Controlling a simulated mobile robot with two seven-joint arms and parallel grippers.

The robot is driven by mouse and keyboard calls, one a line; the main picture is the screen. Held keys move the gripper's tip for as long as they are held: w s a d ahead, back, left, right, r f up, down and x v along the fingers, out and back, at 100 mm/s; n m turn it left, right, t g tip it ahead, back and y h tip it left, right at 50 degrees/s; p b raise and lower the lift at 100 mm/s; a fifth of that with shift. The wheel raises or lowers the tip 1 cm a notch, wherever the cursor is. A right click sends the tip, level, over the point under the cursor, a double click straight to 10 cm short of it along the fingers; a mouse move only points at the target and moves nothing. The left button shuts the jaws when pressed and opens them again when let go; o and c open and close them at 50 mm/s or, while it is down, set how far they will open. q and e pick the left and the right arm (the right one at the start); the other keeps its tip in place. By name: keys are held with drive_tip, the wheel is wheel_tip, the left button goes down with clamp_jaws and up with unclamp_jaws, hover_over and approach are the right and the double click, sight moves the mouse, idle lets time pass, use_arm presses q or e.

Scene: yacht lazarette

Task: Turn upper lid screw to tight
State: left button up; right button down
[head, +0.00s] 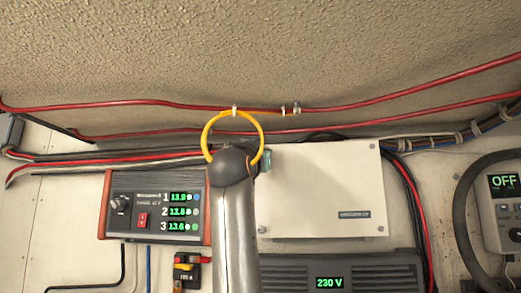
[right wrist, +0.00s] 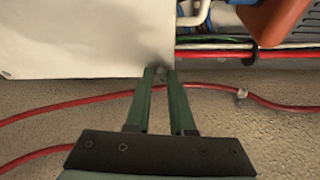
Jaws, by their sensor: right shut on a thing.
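The white box lid (head: 320,195) is on the wall, right of my forearm in the head view; part of it also shows at the upper left of the right wrist view (right wrist: 80,35). My right gripper (right wrist: 160,74) has its green fingertips closed together at the lid's corner, shut on the upper lid screw there. The screw is hidden between the fingertips, so its turn angle cannot be seen. In the head view my right gripper (head: 266,160) shows only partly, behind the wrist at the lid's upper left corner. My left gripper is out of view.
A battery panel (head: 155,206) with green readouts is left of my arm. Red cables (head: 370,100) run above the lid. A 230 V unit (head: 345,272) sits below, and a meter reading OFF (head: 504,210) is at the right.

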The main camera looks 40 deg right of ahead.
drive_tip(key=shift+w+a+r+m+g+h, duration=0.15)
drive_tip(key=shift+m+g, duration=0.65)
drive_tip(key=shift+m, duration=0.9)
drive_tip(key=shift+f+m+g+h, duration=0.1)
drive_tip(key=shift+m+g+h, duration=0.15)
drive_tip(key=shift+m+g, duration=1)
drive_tip(key=shift+w+a+r+m+g+h, duration=0.1)
drive_tip(key=shift+m+g+h, duration=0.2)
drive_tip(key=shift+m, duration=1.85)
drive_tip(key=c, duration=0.8)
unclamp_jaws()
drive_tip(key=shift+o, duration=0.2)
